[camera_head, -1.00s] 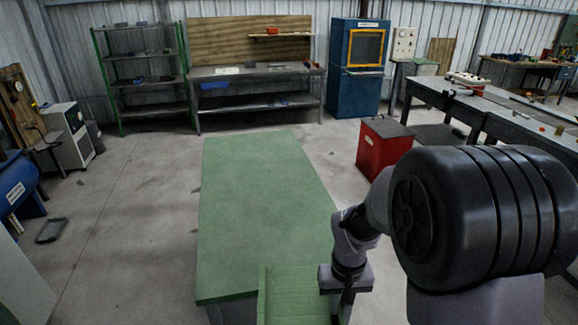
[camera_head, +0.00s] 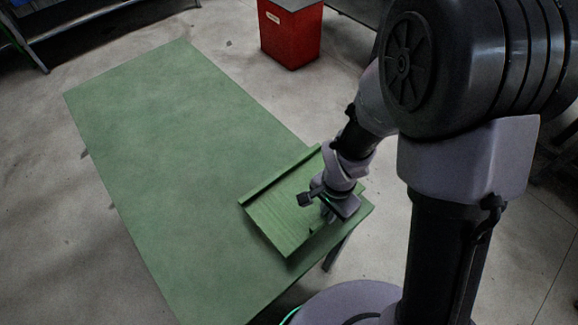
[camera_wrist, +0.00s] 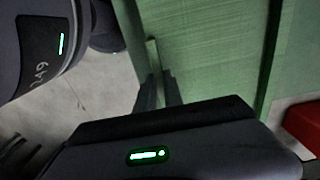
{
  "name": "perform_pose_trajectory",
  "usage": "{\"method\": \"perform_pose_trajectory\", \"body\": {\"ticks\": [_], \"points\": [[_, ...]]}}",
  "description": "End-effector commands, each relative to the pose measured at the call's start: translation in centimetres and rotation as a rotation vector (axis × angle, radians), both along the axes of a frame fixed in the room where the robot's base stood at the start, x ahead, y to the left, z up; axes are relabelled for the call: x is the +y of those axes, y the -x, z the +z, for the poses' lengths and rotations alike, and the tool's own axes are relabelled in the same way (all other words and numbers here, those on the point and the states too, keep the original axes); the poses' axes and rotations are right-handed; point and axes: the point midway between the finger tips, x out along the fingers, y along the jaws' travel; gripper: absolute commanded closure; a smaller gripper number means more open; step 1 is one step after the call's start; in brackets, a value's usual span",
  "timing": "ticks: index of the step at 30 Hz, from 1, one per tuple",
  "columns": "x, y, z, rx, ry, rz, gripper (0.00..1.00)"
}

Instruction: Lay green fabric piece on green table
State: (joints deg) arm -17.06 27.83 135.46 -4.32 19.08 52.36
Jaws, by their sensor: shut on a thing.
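The green fabric piece (camera_head: 285,217) is a flat, lighter green panel with a raised or folded strip along its far edge. In the head view it is over the near right part of the green table (camera_head: 170,150); I cannot tell whether its whole underside touches the top. My gripper (camera_head: 324,208) is at the piece's right side, shut on its edge. In the wrist view the fingers (camera_wrist: 158,88) pinch a thin green edge, and the fabric (camera_wrist: 205,50) spreads beyond them. The gripped edge is partly hidden in the head view.
The rest of the tabletop is bare. A red bin (camera_head: 290,35) stands on the floor beyond the table's right side, and a red shape (camera_wrist: 303,125) shows in the wrist view. Concrete floor (camera_head: 60,210) is clear left of the table.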

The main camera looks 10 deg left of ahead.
Motion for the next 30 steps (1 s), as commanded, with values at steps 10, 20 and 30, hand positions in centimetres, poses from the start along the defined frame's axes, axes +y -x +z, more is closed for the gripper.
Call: {"method": "perform_pose_trajectory", "body": {"ticks": [10, 20, 30], "points": [[8.7, -4.8, -1.1, 0.000, 0.000, 0.002, 1.00], [9.1, -5.1, -4.6, 0.000, 0.000, 0.002, 1.00], [9.0, -5.1, -4.8, 0.000, 0.000, 0.002, 0.74]]}}
